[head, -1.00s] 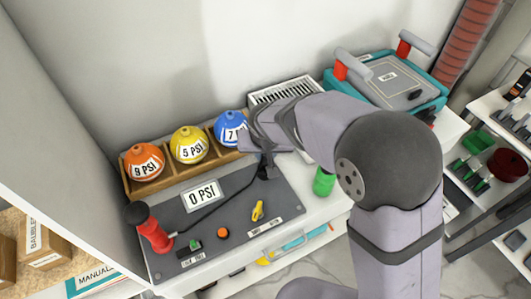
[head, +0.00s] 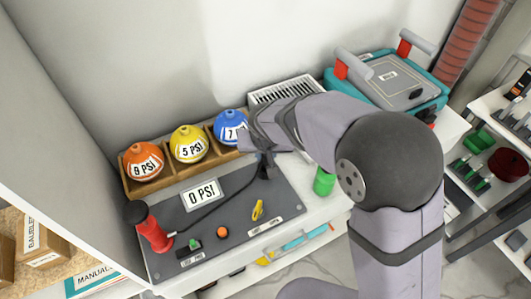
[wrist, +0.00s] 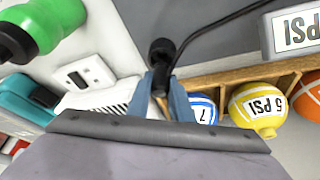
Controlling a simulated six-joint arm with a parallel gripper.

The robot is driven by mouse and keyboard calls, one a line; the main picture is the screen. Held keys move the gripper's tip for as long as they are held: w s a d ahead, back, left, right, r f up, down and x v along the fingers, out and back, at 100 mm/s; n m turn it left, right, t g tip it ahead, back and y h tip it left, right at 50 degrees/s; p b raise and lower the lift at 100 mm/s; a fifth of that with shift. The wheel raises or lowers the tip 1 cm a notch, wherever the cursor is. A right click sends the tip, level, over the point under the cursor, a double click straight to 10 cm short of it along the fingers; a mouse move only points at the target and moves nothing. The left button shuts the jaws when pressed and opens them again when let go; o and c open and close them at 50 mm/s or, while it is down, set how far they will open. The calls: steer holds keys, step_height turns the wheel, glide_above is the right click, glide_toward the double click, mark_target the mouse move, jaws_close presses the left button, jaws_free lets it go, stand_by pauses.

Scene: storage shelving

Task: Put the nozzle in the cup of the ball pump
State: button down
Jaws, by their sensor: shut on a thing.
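The ball pump (head: 152,232) is a red cylinder with a black top, upright at the left of a dark grey board (head: 228,258). A thin black hose (head: 228,200) runs from near its base to my gripper (head: 264,166). In the wrist view my gripper (wrist: 162,84) is shut on the black hose end, the nozzle (wrist: 161,50), and holds it near the board's upper right edge. The jaws partly hide the nozzle. I cannot make out for certain which part is the pump's cup. A "0 PSI" display (head: 202,194) is on the board.
An orange ball (head: 143,161), a yellow ball (head: 189,143) and a blue ball (head: 231,126) sit in a wooden rack (head: 172,182) behind the board. A green container (head: 324,182) stands right of the board. A yellow item (head: 258,210) lies on it. A teal case (head: 385,85) is behind.

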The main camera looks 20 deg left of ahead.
mark_target(267, 161)
steer(key=shift+f+b, duration=1.15)
steer(key=shift+f, duration=0.15)
stand_by(0.5)
steer(key=shift+s+f, duration=0.1)
steer(key=shift+f, duration=0.05)
stand_by(0.5)
steer(key=c, duration=1.6)
jaws_free()
steer(key=shift+o, duration=0.4)
steer(key=shift+o, duration=0.4)
steer(key=shift+s+d+f, duration=0.1)
steer(key=shift+d+f, duration=0.05)
steer(key=shift+d, duration=0.1)
steer(key=o, duration=0.3)
steer(key=shift+r, duration=0.4)
steer(key=shift+w+a+r+p, duration=0.1)
steer(key=shift+a+r+p, duration=0.05)
steer(key=shift+r+p, duration=0.7)
steer(key=shift+w+a+r+p, duration=0.1)
steer(key=shift+r+p, duration=0.55)
steer(key=shift+r, duration=0.35)
steer(key=shift+r+p, duration=1.55)
steer(key=shift+r, duration=0.45)
